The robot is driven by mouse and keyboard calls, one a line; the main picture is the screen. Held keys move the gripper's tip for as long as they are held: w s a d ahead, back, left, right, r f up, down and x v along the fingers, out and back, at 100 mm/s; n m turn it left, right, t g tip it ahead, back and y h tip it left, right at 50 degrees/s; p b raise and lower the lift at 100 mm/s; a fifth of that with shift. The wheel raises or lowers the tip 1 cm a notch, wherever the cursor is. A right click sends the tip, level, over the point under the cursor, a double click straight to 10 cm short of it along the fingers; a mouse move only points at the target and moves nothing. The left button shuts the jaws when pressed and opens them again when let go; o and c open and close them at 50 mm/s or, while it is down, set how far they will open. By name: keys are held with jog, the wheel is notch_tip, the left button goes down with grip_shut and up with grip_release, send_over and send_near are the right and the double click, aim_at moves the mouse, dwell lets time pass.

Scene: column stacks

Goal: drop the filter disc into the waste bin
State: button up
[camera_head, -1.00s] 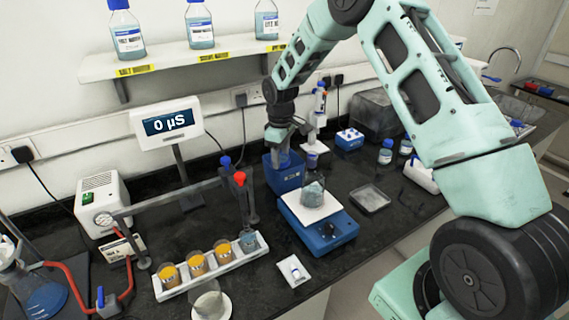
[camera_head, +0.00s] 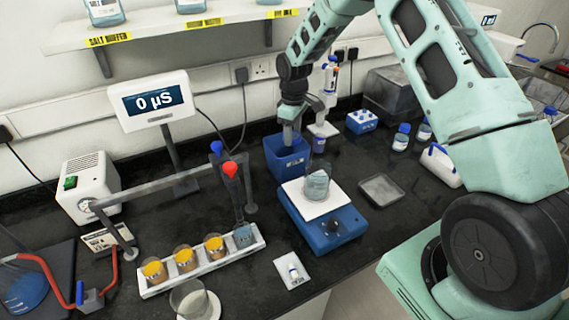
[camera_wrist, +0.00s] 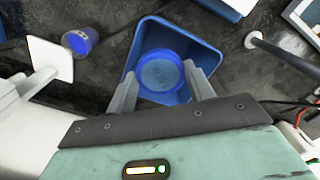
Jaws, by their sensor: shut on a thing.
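The waste bin (camera_head: 289,165) is a small square blue bin on the dark bench, left of the scale in the head view. It also shows in the wrist view (camera_wrist: 205,56), open side toward the camera. My gripper (camera_head: 290,138) points down at the bin's opening in the head view. In the wrist view my gripper (camera_wrist: 161,75) has its fingers on either side of the round, translucent blue filter disc (camera_wrist: 161,74) and is shut on it. The disc lies within the outline of the bin's opening. Its height relative to the rim is unclear.
A blue scale (camera_head: 333,230) with a glass beaker (camera_head: 317,183) stands close in front and right of the bin. A pipette stand (camera_head: 323,130) is just behind right. A metal tray (camera_head: 381,190) lies right.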

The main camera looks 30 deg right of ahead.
jog(key=shift+f, duration=0.65)
jog(key=o, duration=1)
jog(key=shift+o, duration=0.2)
jog(key=shift+r, duration=0.15)
notch_tip(320, 180, up, 17)
jog(key=b, duration=0.5)
jog(key=shift+r, duration=0.15)
